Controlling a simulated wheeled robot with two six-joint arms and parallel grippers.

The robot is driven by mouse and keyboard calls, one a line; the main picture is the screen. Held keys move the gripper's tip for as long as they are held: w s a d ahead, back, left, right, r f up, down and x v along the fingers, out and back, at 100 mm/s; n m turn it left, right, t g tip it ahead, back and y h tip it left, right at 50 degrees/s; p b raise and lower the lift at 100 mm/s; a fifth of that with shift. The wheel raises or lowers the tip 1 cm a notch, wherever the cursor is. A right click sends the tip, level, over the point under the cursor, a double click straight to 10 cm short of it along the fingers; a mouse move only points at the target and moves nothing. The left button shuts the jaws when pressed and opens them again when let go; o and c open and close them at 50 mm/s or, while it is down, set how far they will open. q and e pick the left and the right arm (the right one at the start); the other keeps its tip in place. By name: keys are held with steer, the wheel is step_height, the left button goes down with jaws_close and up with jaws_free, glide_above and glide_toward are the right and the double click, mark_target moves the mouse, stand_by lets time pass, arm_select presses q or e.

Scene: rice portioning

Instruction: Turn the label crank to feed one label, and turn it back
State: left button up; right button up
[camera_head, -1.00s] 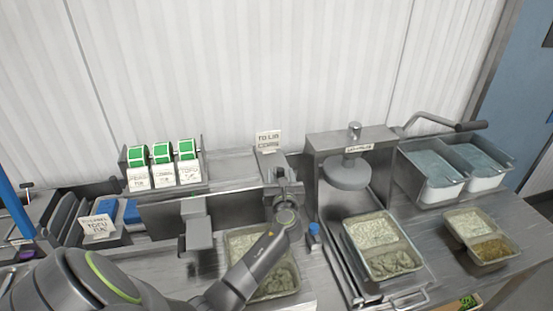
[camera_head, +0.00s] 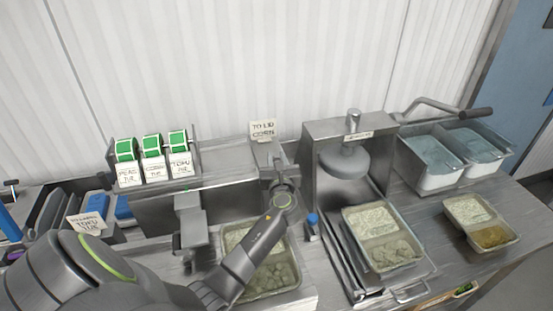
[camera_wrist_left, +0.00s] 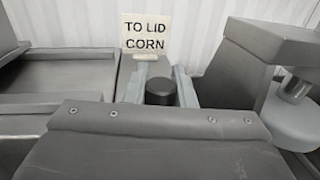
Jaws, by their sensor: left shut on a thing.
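My left gripper (camera_head: 272,168) is in the middle of the head view, at the back of the bench near a small upright sign reading "TO LID CORN" (camera_head: 262,130). In the left wrist view the gripper (camera_wrist_left: 160,88) has its two fingers on either side of a short dark round knob (camera_wrist_left: 160,92), and it is shut on it. This looks like the label crank's knob; the rest of the crank is hidden behind my wrist and hand. The sign also shows behind the fingers in the left wrist view (camera_wrist_left: 146,35). My right gripper is not in view.
Green-topped label rolls (camera_head: 152,142) stand at the back left. A press (camera_head: 343,160) stands just right of my left gripper, with a filled two-part tray (camera_head: 345,222) before it. A filled pan (camera_head: 228,240) lies below my forearm.

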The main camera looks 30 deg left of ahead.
arm_select(q)
jaws_close()
steer(key=n+g+y+b, duration=0.2)
steer(key=g, duration=0.1)
steer(key=w+n+g+y+b, duration=0.1)
steer(key=shift+w+d+f+n+g+y, duration=0.1)
steer(key=shift+d+f+n+g+y, duration=0.05)
steer(key=shift+d+n+g+y, duration=0.2)
steer(key=shift+w+n+g+y+b, duration=0.25)
steer(key=shift+n+g+y+b, duration=0.35)
steer(key=shift+n+g+b, duration=0.6)
steer(key=shift+w+n+g+y+b, duration=0.25)
steer(key=shift+n+g+y+b, duration=0.4)
steer(key=shift+g, duration=0.8)
steer(key=shift+r, duration=0.2)
steer(key=o, duration=0.9)
jaws_free()
steer(key=shift+a, duration=0.1)
steer(key=shift+f, duration=0.1)
